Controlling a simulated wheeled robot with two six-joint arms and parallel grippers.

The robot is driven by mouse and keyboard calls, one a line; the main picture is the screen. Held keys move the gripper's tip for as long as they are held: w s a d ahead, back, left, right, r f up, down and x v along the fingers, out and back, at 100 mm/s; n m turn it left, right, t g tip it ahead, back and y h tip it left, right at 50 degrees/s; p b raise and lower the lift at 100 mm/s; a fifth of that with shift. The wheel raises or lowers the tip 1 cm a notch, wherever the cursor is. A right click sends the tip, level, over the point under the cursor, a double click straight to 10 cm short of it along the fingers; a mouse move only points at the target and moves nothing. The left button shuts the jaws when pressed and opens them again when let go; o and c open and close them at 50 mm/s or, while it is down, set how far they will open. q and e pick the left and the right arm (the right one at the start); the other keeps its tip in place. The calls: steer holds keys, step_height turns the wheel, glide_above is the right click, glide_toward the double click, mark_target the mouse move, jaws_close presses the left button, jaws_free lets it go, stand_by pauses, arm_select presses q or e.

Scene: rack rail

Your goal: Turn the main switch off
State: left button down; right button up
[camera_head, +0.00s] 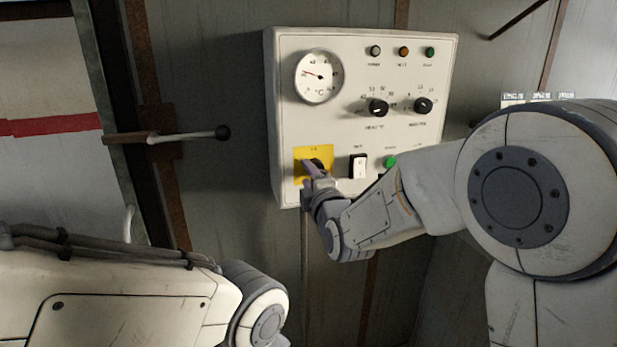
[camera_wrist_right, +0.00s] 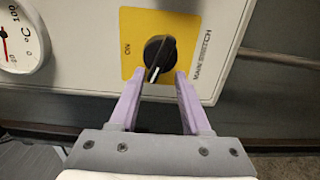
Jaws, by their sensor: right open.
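The main switch is a black rotary knob (camera_wrist_right: 160,53) on a yellow plate (camera_wrist_right: 135,25), seen close in the right wrist view. "ON" is printed on the plate, left of the knob there, and "MAIN SWITCH" on the panel to the right. The knob's white mark points toward the bottom of that view, between my fingers. My right gripper (camera_wrist_right: 161,74) is open, its purple fingertips on either side of the knob's lower end. I cannot tell whether they touch it. In the head view my right gripper (camera_head: 311,170) partly covers the knob and yellow plate (camera_head: 301,155). My left gripper is out of view.
The white control panel (camera_head: 340,130) also carries a gauge (camera_head: 318,76), two black dials (camera_head: 377,107) (camera_head: 423,105), a rocker switch (camera_head: 358,166), a green button (camera_head: 390,161) and small lamps. A lever with a black knob (camera_head: 222,132) sticks out left of the panel.

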steer(key=shift+s, duration=0.15)
steer(key=shift+s, duration=0.35)
steer(key=b+v, duration=0.2)
steer(key=v, duration=0.7)
steer(key=shift+s+d+b, duration=0.2)
steer(key=shift+b, duration=0.1)
steer(key=shift+o, duration=0.3)
